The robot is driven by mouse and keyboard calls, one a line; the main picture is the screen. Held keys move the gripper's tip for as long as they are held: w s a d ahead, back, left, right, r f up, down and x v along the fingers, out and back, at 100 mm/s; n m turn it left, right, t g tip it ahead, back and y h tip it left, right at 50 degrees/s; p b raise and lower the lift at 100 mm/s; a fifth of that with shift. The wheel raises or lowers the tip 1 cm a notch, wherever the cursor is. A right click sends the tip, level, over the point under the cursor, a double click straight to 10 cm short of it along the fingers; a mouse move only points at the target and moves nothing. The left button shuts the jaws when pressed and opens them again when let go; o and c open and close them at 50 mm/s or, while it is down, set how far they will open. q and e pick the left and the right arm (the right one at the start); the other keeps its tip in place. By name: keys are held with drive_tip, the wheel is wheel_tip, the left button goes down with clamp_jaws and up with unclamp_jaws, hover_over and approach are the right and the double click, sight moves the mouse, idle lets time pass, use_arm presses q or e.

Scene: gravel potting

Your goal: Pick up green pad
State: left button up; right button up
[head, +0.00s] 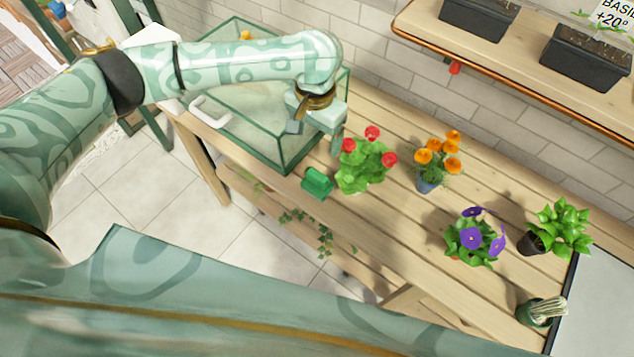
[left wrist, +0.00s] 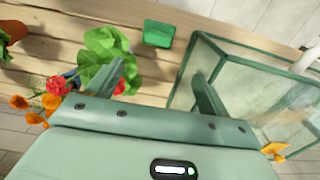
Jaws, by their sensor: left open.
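The green pad (head: 317,183) is a small dark green block with a raised part on top. It rests on the wooden table near its front edge, left of the red-flowered plant (head: 364,163). In the left wrist view the green pad (left wrist: 158,33) shows beyond the fingertips, roughly centred between them. My left gripper (head: 315,137) is open, empty and apart from the pad. It is above the table, farther back than the pad, between the glass tank and the red flowers. The left wrist view shows both spread fingers (left wrist: 158,74). My right gripper is not in view.
A green-framed glass tank (head: 287,165) stands left of the pad. Orange flowers (head: 437,160), purple flowers (head: 472,238) and a leafy plant (head: 558,230) stand to the right. A shelf (head: 405,22) with dark planters is on the tiled wall. Bare boards lie in front of the plants.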

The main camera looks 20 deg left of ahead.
use_arm(q)
drive_tip(key=b, duration=0.4)
approach(317, 174)
wheel_tip(317, 174, down, 5)
drive_tip(key=shift+w+a+f, duration=0.1)
wheel_tip(317, 174, down, 5)
drive_tip(key=b, duration=0.2)
drive_tip(key=shift+f+b, duration=0.2)
drive_tip(key=shift+b, duration=0.1)
drive_tip(key=shift+r, duration=0.15)
drive_tip(key=c, duration=1.1)
